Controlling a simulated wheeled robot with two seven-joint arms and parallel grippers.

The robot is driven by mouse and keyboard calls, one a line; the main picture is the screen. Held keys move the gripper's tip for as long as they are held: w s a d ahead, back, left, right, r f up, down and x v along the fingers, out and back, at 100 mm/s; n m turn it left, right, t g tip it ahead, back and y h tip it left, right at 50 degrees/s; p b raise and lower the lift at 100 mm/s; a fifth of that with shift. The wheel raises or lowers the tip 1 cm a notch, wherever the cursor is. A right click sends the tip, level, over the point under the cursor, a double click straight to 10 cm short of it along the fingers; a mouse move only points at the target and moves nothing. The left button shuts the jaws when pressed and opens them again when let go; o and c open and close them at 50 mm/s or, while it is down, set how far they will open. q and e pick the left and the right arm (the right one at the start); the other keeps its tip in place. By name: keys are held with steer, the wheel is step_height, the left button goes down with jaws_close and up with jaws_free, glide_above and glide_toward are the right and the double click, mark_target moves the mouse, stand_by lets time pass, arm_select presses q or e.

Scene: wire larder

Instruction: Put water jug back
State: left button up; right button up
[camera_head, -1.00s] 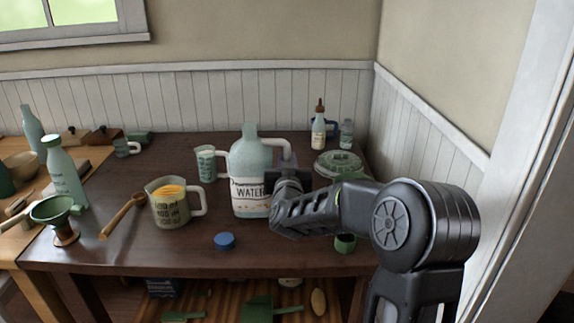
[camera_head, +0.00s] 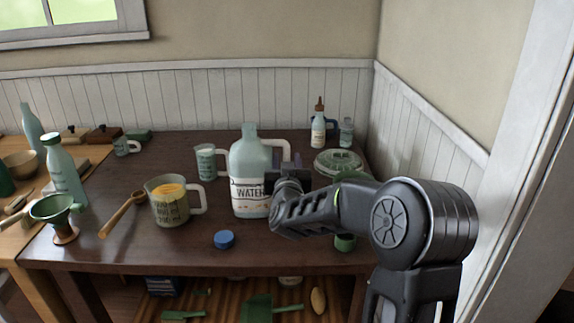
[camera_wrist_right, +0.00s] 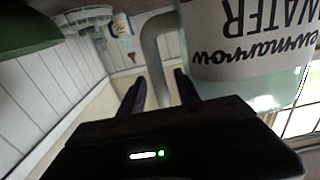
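The water jug (camera_head: 250,160), pale green with a white WATER label, stands upright on the dark table. It has no cap on its neck, and its pale handle (camera_head: 283,146) is on its right side. My right gripper (camera_head: 290,160) is at this handle. In the right wrist view the jug (camera_wrist_right: 240,70) is close at the upper right. The handle (camera_wrist_right: 153,60) runs between the two spread fingers of my right gripper (camera_wrist_right: 160,85), with gaps beside it, so the gripper looks open around it. My left gripper is in neither view.
A blue cap (camera_head: 224,240) lies in front of the jug. A measuring jug (camera_head: 170,203) with yellowish contents and a smaller cup (camera_head: 207,162) stand left. A dropper bottle (camera_head: 318,130) and green lid-like dish (camera_head: 338,161) are at the back right. The wall closes off the right side.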

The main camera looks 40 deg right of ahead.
steer(key=shift+r, duration=0.2)
steer(key=v, duration=1.2)
